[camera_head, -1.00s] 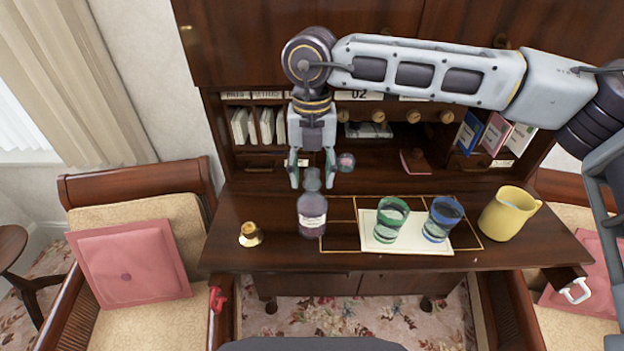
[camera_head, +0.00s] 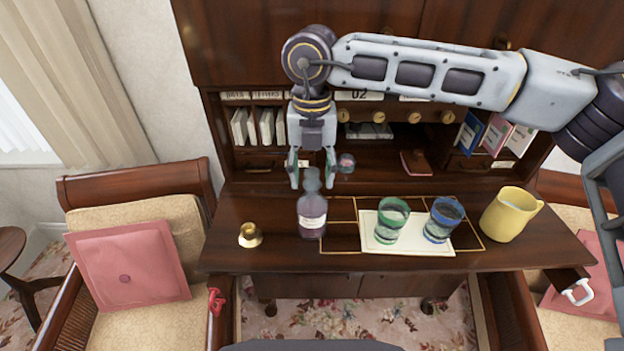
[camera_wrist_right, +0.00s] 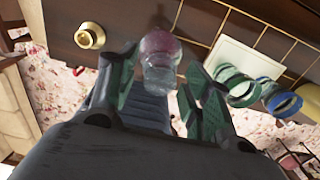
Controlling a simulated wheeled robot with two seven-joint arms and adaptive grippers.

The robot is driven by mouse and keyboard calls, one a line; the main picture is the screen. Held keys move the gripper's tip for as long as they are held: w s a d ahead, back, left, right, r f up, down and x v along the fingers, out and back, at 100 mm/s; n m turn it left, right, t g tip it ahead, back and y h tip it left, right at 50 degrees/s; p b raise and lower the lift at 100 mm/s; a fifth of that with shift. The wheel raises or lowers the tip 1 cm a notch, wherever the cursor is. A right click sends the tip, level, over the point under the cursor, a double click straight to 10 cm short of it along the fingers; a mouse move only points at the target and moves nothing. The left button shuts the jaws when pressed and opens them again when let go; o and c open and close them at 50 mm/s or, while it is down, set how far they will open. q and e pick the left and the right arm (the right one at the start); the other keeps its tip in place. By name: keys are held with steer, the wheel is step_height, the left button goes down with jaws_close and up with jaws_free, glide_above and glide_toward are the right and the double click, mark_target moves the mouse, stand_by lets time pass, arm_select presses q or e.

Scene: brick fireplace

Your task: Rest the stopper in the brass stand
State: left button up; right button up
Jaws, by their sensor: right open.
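The glass decanter (camera_head: 312,216) stands upright on the desk, with a pale label. A clear glass piece at its top, which looks like the stopper (camera_wrist_right: 160,75), shows in the right wrist view between the fingers. In the head view this top (camera_head: 312,178) sits between my right gripper's (camera_head: 312,182) fingertips. The right gripper is open, pointing down, a finger on either side; I cannot tell whether either touches. The small brass stand (camera_head: 250,235) is on the desk left of the decanter, and shows top left in the wrist view (camera_wrist_right: 90,36). My left gripper is out of view.
Right of the decanter, a green tumbler (camera_head: 391,221) and a blue tumbler (camera_head: 442,220) stand on a cream sheet (camera_head: 382,244). A yellow jug (camera_head: 509,214) is farther right. The desk's shelves (camera_head: 260,125) rise behind. The desktop between decanter and stand is clear.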

steer(key=shift+b, duration=0.3)
stand_by(0.4)
steer(key=c, duration=0.9)
